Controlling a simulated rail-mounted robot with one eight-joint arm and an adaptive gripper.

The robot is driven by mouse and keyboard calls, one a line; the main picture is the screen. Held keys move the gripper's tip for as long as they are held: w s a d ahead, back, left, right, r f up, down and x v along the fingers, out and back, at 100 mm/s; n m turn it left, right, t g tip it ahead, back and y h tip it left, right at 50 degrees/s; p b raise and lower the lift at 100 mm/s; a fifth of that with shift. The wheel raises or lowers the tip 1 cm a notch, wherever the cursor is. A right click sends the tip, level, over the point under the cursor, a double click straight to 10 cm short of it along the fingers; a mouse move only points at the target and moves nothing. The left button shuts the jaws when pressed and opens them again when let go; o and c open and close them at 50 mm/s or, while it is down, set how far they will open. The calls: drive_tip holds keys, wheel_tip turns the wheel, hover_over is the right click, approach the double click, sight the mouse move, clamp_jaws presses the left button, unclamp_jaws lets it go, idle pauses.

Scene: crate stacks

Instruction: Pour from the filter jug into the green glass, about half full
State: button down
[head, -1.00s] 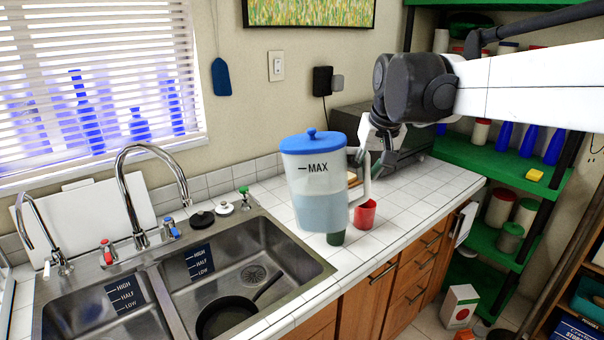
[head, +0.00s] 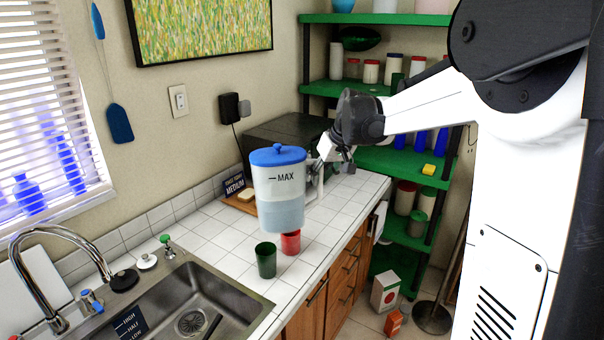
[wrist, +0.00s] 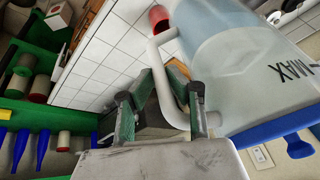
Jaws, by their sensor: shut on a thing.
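The filter jug (head: 278,190) has a blue lid, a MAX mark and water in its lower part. It hangs upright above the counter. My gripper (head: 328,160) is shut on the jug's white handle, which shows between the fingers (wrist: 163,105) in the wrist view. The green glass (head: 265,262) stands upright on the tiles, below and slightly left of the jug, apart from it. Its inside looks dark, and I cannot tell its level. A red cup (head: 290,242) stands right behind the glass; it also shows in the wrist view (wrist: 160,18).
The sink (head: 190,312) lies left of the glass, with a tap (head: 70,262). A board with a soap-like block (head: 246,195) and a MEDIUM sign (head: 234,185) stand behind. The counter's front edge is close to the glass. Green shelves (head: 400,165) stand at the right.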

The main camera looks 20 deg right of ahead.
sight(318, 193)
wheel_tip(318, 193, down, 7)
drive_tip(key=n+h+b, duration=0.1)
drive_tip(key=h+b, duration=0.1)
drive_tip(key=h, duration=0.2)
drive_tip(key=g+h+b, duration=0.1)
drive_tip(key=h+b, duration=0.1)
drive_tip(key=h, duration=0.3)
drive_tip(key=shift+w+r+n, duration=0.15)
drive_tip(key=shift+r+n, duration=0.05)
drive_tip(key=shift+n, duration=0.2)
drive_tip(key=shift+d+r+g+h, duration=0.1)
drive_tip(key=shift+d+g+h, duration=0.05)
drive_tip(key=shift+g+h, duration=0.15)
idle(0.3)
drive_tip(key=shift+a+r+h+b, duration=0.6)
drive_tip(key=shift+r+h, duration=0.1)
drive_tip(key=shift+r, duration=0.2)
idle(4.9)
